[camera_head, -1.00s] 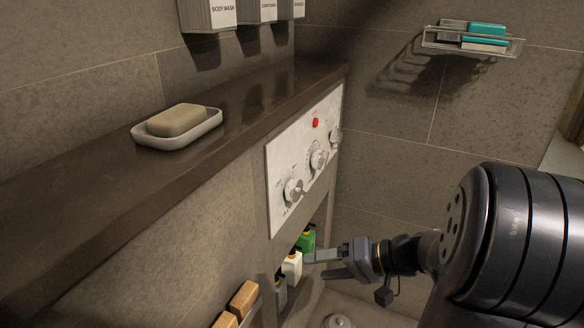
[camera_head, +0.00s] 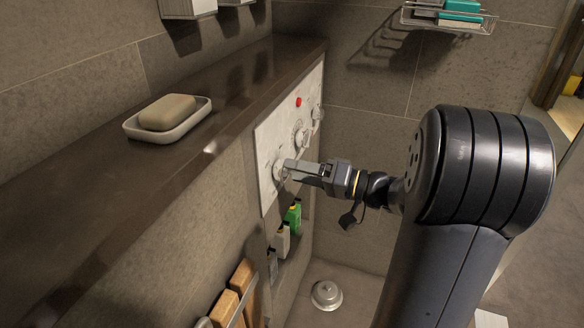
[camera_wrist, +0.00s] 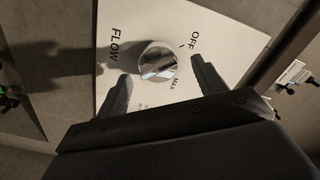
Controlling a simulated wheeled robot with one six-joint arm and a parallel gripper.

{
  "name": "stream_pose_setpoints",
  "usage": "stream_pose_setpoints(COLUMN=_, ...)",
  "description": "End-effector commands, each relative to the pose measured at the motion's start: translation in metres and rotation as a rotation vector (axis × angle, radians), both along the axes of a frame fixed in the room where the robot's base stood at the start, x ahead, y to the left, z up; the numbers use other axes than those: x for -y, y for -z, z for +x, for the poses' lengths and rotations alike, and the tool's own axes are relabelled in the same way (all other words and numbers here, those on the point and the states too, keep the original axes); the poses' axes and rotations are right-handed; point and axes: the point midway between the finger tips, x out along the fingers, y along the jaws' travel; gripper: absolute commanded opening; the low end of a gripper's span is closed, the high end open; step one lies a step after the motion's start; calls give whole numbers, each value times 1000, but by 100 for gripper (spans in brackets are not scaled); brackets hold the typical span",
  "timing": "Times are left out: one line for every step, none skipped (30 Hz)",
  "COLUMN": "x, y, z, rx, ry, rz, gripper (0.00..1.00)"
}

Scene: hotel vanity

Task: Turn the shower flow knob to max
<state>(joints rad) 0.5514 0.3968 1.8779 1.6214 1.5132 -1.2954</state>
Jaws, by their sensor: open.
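The flow knob (camera_wrist: 157,62) is a round silver dial with a raised grip bar, on a white panel (camera_wrist: 205,25) marked FLOW, OFF and MAX in the wrist view. My gripper (camera_wrist: 160,85) is open, with one finger on each side of the knob's lower part in that view. Whether the fingers touch the knob I cannot tell. In the head view my gripper (camera_head: 288,168) is at the nearest knob on the panel (camera_head: 268,135), and its fingers hide part of that knob.
Two more knobs (camera_head: 301,136) and a red button (camera_head: 298,102) are farther along the panel. A dark ledge (camera_head: 100,190) with a soap dish (camera_head: 190,122) runs above it. Bottles (camera_head: 292,217) stand in a niche below. A drain (camera_head: 326,294) is on the floor.

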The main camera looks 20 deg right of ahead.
Motion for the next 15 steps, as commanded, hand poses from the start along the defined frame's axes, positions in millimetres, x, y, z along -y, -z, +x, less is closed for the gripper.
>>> stream_pose_setpoints(x=-6, y=0, z=4, rx=0, ry=-3, rz=-1, gripper=66)
stream_pose_setpoints(x=-8, y=0, z=6, rx=0, ry=-3, rz=-1, gripper=66)
stream_pose_setpoints(x=-11, y=0, z=8, rx=0, ry=-3, rz=-1, gripper=66)
stream_pose_setpoints(x=-13, y=0, z=9, rx=0, ry=-2, rz=0, gripper=66)
stream_pose_setpoints(x=-14, y=0, z=10, rx=-1, ry=-1, rz=0, gripper=66)
stream_pose_setpoints(x=-15, y=0, z=11, rx=-2, ry=0, rz=-1, gripper=66)
stream_pose_setpoints(x=-16, y=0, z=12, rx=-2, ry=0, rz=-1, gripper=66)
stream_pose_setpoints(x=-17, y=0, z=12, rx=-2, ry=0, rz=-1, gripper=66)
stream_pose_setpoints(x=-18, y=0, z=13, rx=-2, ry=0, rz=-1, gripper=66)
stream_pose_setpoints(x=-18, y=0, z=13, rx=-2, ry=0, rz=-1, gripper=66)
stream_pose_setpoints(x=-18, y=0, z=13, rx=-2, ry=0, rz=-1, gripper=66)
stream_pose_setpoints(x=-18, y=0, z=13, rx=-2, ry=0, rz=-1, gripper=66)
stream_pose_setpoints(x=-18, y=0, z=13, rx=-1, ry=1, rz=0, gripper=66)
stream_pose_setpoints(x=-18, y=0, z=13, rx=-1, ry=1, rz=0, gripper=66)
stream_pose_setpoints(x=-18, y=0, z=13, rx=-1, ry=1, rz=0, gripper=66)
